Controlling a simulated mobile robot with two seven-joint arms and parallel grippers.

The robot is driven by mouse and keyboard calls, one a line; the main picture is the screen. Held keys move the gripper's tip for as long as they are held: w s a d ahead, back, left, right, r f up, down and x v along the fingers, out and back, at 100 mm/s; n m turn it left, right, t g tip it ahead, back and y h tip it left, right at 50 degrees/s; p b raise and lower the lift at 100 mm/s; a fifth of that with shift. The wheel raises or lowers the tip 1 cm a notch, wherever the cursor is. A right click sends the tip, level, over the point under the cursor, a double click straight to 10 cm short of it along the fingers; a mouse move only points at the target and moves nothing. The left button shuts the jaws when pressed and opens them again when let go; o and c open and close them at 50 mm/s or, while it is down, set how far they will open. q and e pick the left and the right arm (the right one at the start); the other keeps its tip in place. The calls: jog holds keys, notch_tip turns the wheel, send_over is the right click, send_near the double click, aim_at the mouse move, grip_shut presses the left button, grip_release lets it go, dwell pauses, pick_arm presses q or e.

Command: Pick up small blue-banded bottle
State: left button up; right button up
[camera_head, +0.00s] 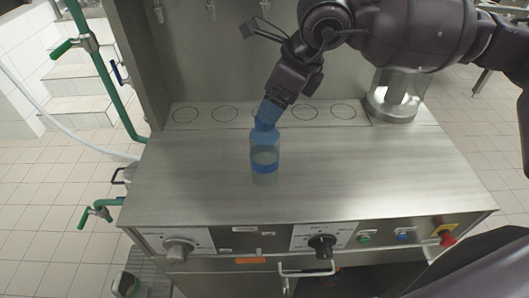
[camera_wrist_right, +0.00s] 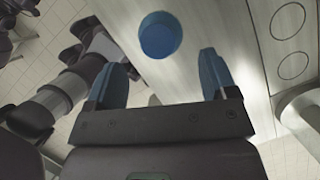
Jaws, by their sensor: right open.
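The small bottle (camera_head: 264,161) stands upright on the steel worktop, with a blue band around its clear body and a blue top. My right gripper (camera_head: 268,112) is at the bottle's top in the head view, its blue fingertips overlapping the top in the picture. In the right wrist view the round blue cap (camera_wrist_right: 160,35) lies beyond the open fingers of the right gripper (camera_wrist_right: 164,78), with nothing between them. Whether a fingertip touches the bottle cannot be told. My left gripper is in neither view.
The steel worktop (camera_head: 200,185) is clear around the bottle, with several marked circles (camera_head: 223,114) along its back. A clear cylinder on a metal base (camera_head: 393,112) stands at the back right. Knobs (camera_head: 322,246) and buttons line the front panel. Green pipes (camera_head: 107,77) run at the left.

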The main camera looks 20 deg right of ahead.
aim_at(265, 151)
jog(key=shift+w+a+f, duration=0.1)
jog(key=shift+a+f, duration=0.1)
jog(key=shift+f, duration=0.35)
jog(key=p+x, duration=0.1)
jog(key=x, duration=0.3)
jog(key=shift+a+f, duration=0.1)
jog(key=shift+f, duration=0.2)
jog(key=shift+a+f, duration=0.1)
jog(key=shift+f, duration=0.2)
grip_shut()
